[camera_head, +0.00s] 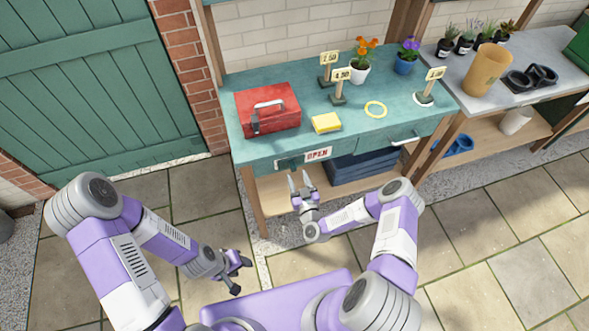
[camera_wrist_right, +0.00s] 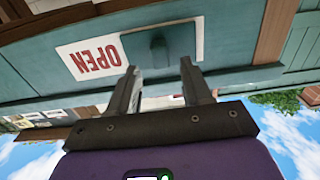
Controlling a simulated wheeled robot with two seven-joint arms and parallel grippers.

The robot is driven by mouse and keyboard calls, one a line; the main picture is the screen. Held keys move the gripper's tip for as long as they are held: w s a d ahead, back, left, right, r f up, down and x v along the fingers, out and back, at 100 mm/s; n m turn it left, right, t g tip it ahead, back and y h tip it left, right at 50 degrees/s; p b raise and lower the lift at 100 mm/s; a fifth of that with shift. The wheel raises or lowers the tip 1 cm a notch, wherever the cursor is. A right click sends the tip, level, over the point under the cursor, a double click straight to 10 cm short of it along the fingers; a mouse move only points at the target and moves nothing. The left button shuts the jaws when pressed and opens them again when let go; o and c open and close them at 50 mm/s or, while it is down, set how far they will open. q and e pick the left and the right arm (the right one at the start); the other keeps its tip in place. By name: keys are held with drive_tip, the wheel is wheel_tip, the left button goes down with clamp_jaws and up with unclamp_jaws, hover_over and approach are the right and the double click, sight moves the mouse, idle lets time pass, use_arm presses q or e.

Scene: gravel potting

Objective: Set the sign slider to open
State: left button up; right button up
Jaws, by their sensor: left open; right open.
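The sign slider sits on the front edge of the teal workbench. Its white plate (camera_head: 317,154) shows the word OPEN in red. A teal cover (camera_head: 288,163) is beside the word, to its left. In the right wrist view the word (camera_wrist_right: 95,58) appears upside down, and the cover carries a dark knob (camera_wrist_right: 158,48). My right gripper (camera_head: 299,176) is open, just below and in front of the sign. In the wrist view its fingertips (camera_wrist_right: 158,68) point at the knob, one on each side of its line, apparently short of it. My left gripper (camera_head: 242,275) is open and empty, low over the paving.
On the bench (camera_head: 235,148) are a red toolbox (camera_head: 275,116), a yellow sponge (camera_head: 326,122), a yellow ring (camera_head: 375,109), price signs and two flower pots. A drawer handle (camera_head: 404,139) is right of the sign. A dark blue crate (camera_head: 362,170) stands on the shelf below.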

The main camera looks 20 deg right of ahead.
sight(294, 169)
drive_tip(key=shift+w+a, duration=0.1)
drive_tip(key=shift+w, duration=1.95)
clamp_jaws()
